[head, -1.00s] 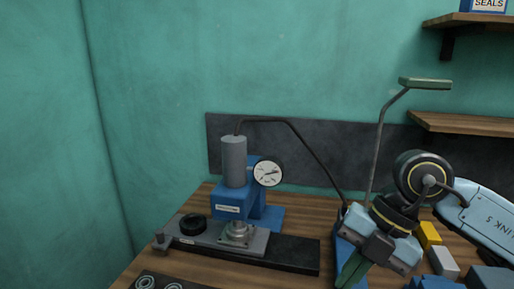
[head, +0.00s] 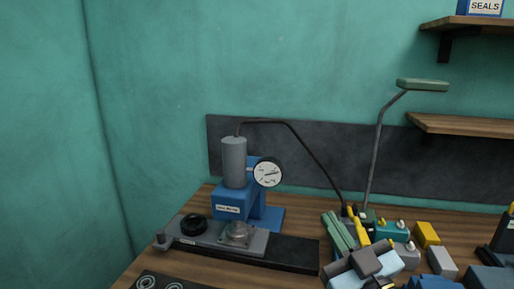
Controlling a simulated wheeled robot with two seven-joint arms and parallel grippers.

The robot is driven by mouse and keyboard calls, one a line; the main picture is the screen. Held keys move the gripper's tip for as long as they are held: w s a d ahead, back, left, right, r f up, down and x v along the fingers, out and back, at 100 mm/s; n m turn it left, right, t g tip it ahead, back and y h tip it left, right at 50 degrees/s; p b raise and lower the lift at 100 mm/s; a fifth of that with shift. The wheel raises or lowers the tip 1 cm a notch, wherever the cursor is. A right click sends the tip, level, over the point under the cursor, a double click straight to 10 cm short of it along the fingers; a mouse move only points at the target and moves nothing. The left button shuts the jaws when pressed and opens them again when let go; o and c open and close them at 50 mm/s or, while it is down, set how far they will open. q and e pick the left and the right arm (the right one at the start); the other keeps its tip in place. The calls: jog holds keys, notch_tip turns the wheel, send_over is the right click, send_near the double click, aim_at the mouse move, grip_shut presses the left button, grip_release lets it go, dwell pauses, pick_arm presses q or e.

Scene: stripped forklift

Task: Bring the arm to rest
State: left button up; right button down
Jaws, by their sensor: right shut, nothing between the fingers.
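My right gripper (head: 332,218) shows at the lower right of the head view. Its green fingers are together and point up and away, with nothing between them. Its pale blue body is at the bottom edge, and most of the arm behind it is out of the picture. The fingers hide part of the bench just right of the press base. My left gripper is not in view.
A blue press (head: 232,200) with a grey cylinder and round gauge (head: 268,172) stands on the wooden bench (head: 310,206). A hose runs from it to the right. A lamp (head: 422,85), yellow block (head: 427,234), grey block (head: 442,262) and teal box (head: 391,231) are right of the gripper.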

jog(key=s+d+f+m+g+h, duration=0.2)
jog(key=d+f+m+g+h, duration=0.15)
jog(key=f, duration=0.45)
jog(key=s+d+f+m+g+h, duration=0.2)
jog(key=s+d+f+g+h, duration=0.15)
jog(key=f, duration=0.55)
jog(key=s+d+f+g, duration=0.1)
jog(key=s+f+g, duration=0.4)
jog(key=s+f, duration=0.3)
jog(key=s+d+f+g, duration=0.1)
jog(key=s+f+g, duration=0.45)
jog(key=s, duration=0.45)
notch_tip(320, 180, down, 25)
jog(key=s+b, duration=0.1)
jog(key=s+d+f+n+g+b, duration=0.1)
jog(key=s+d+f+g, duration=0.1)
jog(key=s+f, duration=1.4)
jog(key=shift+s+d+f+h, duration=0.3)
jog(key=shift+s+d+f, duration=0.1)
